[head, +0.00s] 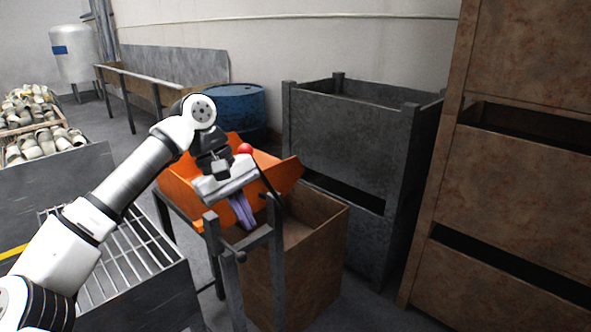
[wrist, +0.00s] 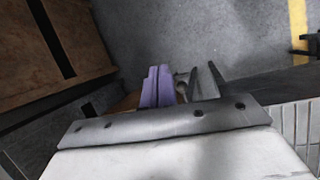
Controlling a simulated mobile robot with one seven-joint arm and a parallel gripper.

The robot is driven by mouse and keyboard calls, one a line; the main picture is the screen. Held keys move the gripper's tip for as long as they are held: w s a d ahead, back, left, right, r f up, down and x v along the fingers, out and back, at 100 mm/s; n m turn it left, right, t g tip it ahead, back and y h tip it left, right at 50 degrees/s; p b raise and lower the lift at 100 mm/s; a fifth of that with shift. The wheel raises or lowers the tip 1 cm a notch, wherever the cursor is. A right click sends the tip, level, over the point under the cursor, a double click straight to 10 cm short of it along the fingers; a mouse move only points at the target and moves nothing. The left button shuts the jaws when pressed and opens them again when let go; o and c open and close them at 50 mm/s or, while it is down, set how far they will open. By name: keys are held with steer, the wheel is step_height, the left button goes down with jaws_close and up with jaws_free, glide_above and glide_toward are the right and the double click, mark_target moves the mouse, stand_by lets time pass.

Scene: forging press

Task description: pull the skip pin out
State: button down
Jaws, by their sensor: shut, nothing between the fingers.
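An orange skip (head: 285,172) sits tilted on a dark stand, behind and around my gripper. My gripper (head: 243,214) has purple fingers pointing down, close together with nothing between them, near two grey upright posts (head: 277,245). The fingers (wrist: 157,87) also show in the wrist view, left of grey tapering pieces (wrist: 206,80). A red ball (head: 246,148) on a dark rod shows just behind my wrist. A small grey round stub (head: 241,257) shows low at the left post. I cannot tell surely which part is the skip pin.
A rusty open box (head: 318,255) stands below the skip, right of the posts. A grey bin (head: 345,130), a blue drum (head: 238,105) and a tall brown rack (head: 520,190) stand behind and right. A slatted grating (head: 135,250) is at left.

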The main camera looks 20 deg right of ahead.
steer(key=s+d+r+h, duration=0.3)
steer(key=s+r+h, duration=0.1)
steer(key=r, duration=0.2)
steer(key=s+d+r+n+g+h+p, duration=0.1)
steer(key=s+d+r+h, duration=0.2)
steer(key=r, duration=0.3)
steer(key=shift+s+r+h, duration=0.35)
steer(key=shift+s+h, duration=0.1)
steer(key=shift+h, duration=0.05)
steer(key=shift+d+g, duration=0.1)
steer(key=shift+g, duration=0.2)
